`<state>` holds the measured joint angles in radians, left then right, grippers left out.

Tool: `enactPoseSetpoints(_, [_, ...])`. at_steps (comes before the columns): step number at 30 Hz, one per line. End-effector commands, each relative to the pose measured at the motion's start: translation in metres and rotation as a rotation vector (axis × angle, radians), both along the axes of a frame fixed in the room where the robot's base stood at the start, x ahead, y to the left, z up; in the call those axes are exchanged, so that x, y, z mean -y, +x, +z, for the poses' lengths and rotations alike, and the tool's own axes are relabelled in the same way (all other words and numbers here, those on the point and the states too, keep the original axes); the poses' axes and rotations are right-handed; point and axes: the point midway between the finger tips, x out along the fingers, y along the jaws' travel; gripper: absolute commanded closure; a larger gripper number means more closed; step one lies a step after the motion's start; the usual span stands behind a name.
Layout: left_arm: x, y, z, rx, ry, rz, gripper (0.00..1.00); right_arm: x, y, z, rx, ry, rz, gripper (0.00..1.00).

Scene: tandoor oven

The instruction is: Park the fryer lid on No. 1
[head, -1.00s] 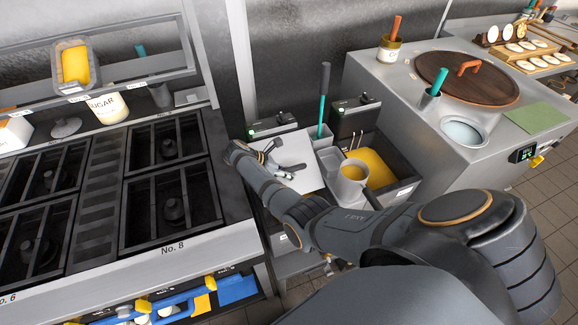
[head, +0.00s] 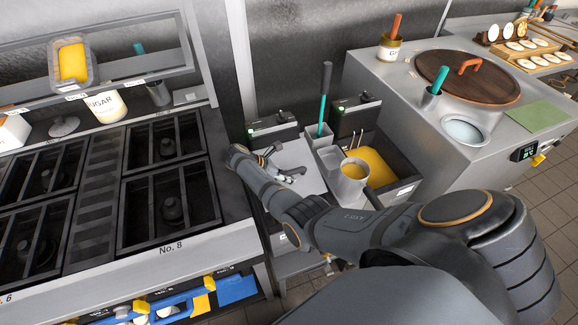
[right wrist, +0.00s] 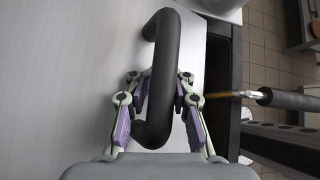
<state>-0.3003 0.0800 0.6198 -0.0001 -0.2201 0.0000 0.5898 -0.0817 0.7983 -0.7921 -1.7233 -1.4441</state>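The fryer lid (head: 302,153) is a flat pale metal panel over the left part of the fryer station, left of the open yellow oil bath. Its dark curved handle (right wrist: 165,75) fills the middle of the right wrist view. My right gripper (head: 283,170) is at this handle, with a finger on each side. In the right wrist view my right gripper (right wrist: 161,95) has its pads close against the bar, and it looks shut on it. My forearm hides part of the lid. My left gripper is not in view. No label No. 1 is readable; one hob label reads No. 8 (head: 171,247).
The hob (head: 100,190) with black grates is at the left, a shelf above it. A grey pot (head: 352,190) and the yellow oil bath (head: 379,165) are right of the lid. A teal-handled tool (head: 324,100) stands upright behind. The tandoor counter (head: 400,85) is at the right.

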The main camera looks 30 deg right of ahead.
Motion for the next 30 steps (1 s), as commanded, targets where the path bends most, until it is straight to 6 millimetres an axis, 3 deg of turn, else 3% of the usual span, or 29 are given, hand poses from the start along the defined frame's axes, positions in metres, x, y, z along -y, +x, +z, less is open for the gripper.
enactPoseSetpoints(1, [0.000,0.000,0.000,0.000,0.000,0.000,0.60,0.000,0.001,0.001,0.004,0.000,0.001,0.70])
enactPoseSetpoints(5, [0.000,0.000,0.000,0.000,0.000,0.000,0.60,0.000,0.000,0.001,0.002,0.000,-0.001,0.55])
enactPoseSetpoints(15, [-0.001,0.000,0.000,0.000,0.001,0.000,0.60,-0.004,0.001,0.004,-0.001,0.000,-0.002,0.55])
enactPoseSetpoints(30, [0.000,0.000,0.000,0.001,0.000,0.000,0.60,-0.073,0.027,0.077,0.001,0.000,-0.001,0.55])
